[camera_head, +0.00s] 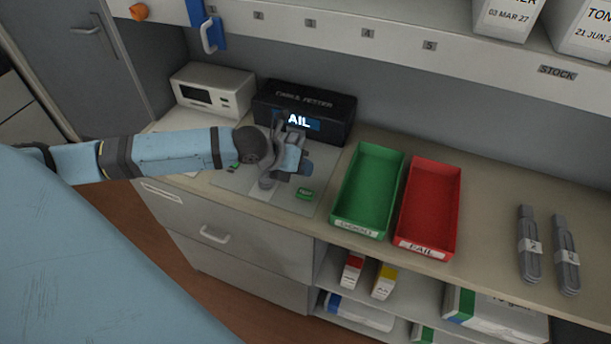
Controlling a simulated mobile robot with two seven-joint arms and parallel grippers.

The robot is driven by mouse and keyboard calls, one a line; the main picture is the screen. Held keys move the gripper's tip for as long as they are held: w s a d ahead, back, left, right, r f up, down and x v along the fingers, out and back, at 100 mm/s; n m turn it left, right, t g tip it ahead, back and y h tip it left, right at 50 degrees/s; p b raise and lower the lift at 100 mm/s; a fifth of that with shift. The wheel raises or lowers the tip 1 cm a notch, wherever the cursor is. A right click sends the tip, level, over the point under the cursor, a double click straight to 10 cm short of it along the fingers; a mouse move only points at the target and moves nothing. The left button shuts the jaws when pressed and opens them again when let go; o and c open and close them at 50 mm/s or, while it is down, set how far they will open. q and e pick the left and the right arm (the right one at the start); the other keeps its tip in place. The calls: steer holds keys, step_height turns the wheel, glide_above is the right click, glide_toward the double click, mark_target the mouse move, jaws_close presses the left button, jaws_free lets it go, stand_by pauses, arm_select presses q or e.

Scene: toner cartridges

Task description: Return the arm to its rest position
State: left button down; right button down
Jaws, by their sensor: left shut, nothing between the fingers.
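My left arm (165,153) comes in from the left and reaches over the counter. My left gripper (283,163) is shut and empty, above the grey mat (235,183) in front of the black cable tester (338,109). The tester's lit display reads "AIL", with its left part hidden behind the gripper. My right gripper is not in view.
A green tray (368,187) and a red tray (430,205) stand empty to the right. A white device (214,91) stands at the back left. Two grey cable bundles (529,245) lie at the right. A shelf (380,30) overhangs the back.

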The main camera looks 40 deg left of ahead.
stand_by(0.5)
arm_select(q)
steer(key=s+d+n, duration=0.2)
steer(key=s+d+f+n, duration=0.1)
steer(key=s+d+n, duration=0.1)
steer(key=d, duration=0.1)
steer(key=s+d+f+n, duration=0.1)
steer(key=s+d+n, duration=0.1)
steer(key=shift+d+f+n+g, duration=0.2)
steer(key=shift+n+g, duration=0.1)
steer(key=shift+g, duration=0.1)
steer(key=s+a+n+g+y, duration=0.25)
steer(key=s+n+y, duration=0.25)
steer(key=s+n, duration=1.75)
steer(key=w+d+f+n+t+h+p, duration=0.2)
steer(key=w+d+f+t, duration=0.4)
steer(key=w+f, duration=0.4)
steer(key=shift+d+t+h+p, duration=0.35)
steer(key=shift+d+h+p, duration=0.2)
steer(key=shift+p, duration=0.45)
steer(key=shift+w, duration=0.1)
